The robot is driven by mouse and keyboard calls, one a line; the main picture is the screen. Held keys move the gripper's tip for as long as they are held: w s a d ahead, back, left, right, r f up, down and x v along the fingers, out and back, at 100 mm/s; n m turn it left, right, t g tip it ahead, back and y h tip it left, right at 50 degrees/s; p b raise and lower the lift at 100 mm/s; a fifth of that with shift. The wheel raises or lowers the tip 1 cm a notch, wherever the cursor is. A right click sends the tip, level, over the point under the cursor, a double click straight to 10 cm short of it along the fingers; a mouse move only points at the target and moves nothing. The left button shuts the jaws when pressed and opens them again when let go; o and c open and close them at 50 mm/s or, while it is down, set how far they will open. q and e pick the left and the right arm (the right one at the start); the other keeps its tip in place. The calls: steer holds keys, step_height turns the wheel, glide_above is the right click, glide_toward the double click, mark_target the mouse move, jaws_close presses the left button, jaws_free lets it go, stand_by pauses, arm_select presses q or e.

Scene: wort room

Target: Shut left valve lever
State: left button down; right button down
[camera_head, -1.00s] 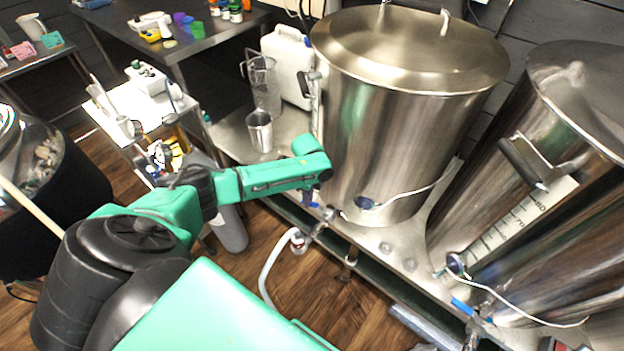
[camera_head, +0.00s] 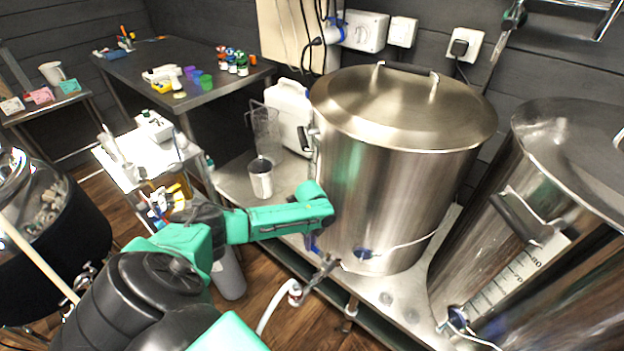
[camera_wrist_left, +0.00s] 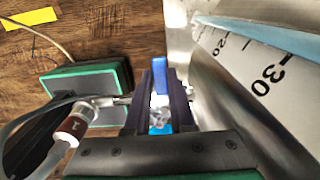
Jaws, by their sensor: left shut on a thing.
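The left kettle (camera_head: 385,175) is a large lidded steel pot on a steel stand. Its valve (camera_head: 325,268) sticks out low at the front left, with a hose fitting (camera_head: 295,293) below it. The blue valve lever (camera_wrist_left: 159,75) shows between the two dark fingers of my left gripper (camera_wrist_left: 160,95) in the left wrist view. The gripper is shut on the lever. In the head view my green left forearm reaches to the kettle's lower left side and hides most of the lever. The right gripper is not in view.
A second steel kettle (camera_head: 530,210) stands to the right. A pale hose (camera_head: 270,318) runs down from the valve fitting to the wooden floor.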

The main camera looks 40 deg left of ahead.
arm_select(q)
steer(key=c, duration=0.8)
jaws_free()
steer(key=shift+w, duration=0.1)
steer(key=shift+o, duration=0.2)
steer(key=shift+r, duration=0.15)
step_height(320, 180, up, 14)
steer(key=p, duration=0.1)
steer(key=shift+r, duration=0.2)
